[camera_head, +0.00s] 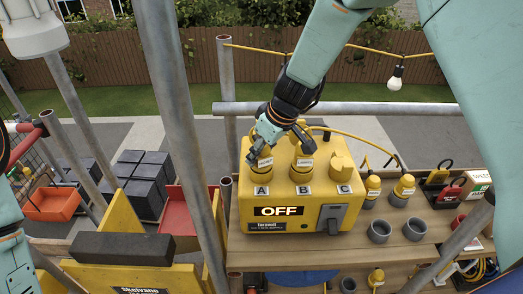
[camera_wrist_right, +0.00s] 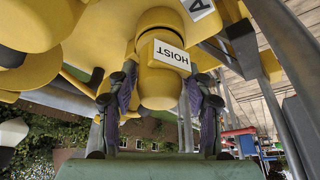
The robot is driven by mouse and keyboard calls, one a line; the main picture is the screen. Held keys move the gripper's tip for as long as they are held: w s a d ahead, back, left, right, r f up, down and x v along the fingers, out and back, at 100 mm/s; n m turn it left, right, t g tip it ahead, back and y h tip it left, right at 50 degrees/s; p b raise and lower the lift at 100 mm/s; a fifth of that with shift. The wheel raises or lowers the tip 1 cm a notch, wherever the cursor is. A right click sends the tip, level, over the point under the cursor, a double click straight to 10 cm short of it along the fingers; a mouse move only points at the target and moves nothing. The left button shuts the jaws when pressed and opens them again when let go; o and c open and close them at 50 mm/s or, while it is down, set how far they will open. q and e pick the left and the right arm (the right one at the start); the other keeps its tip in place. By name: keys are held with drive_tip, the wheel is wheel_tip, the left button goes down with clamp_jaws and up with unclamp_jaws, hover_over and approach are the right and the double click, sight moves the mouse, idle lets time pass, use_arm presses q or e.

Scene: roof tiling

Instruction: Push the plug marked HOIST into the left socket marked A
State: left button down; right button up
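The yellow power box (camera_head: 250,205) stands on the wooden bench with sockets marked A, B and C along its top and a display reading OFF. The HOIST plug (camera_head: 262,166) is yellow and stands upright at socket A, the left one. In the right wrist view the plug, with its HOIST label (camera_wrist_right: 172,57), is close to the A tag (camera_wrist_right: 199,8). Its lower end is hidden, so I cannot tell how deep it sits. My left gripper is out of view.
Another labelled yellow plug (camera_head: 303,165) stands at B, and a yellow cap (camera_head: 342,168) covers C. Grey cups (camera_head: 414,229) and more yellow plugs stand to the right. Scaffold poles (camera_head: 185,110) cross in front at the left, and a rail (camera_head: 400,108) runs behind.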

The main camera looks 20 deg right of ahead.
drive_tip(key=shift+s, duration=0.1)
drive_tip(key=shift+p+v, duration=1.55)
drive_tip(key=shift+v, duration=1.55)
wheel_tip(320, 180, up, 5)
drive_tip(key=p, duration=0.3)
hover_over(269, 167)
drive_tip(key=s+d, duration=0.1)
drive_tip(key=s, duration=0.1)
drive_tip(key=shift+w+f, duration=0.15)
drive_tip(key=shift+f, duration=0.1)
drive_tip(key=shift+w, duration=0.1)
drive_tip(key=shift+f, duration=0.1)
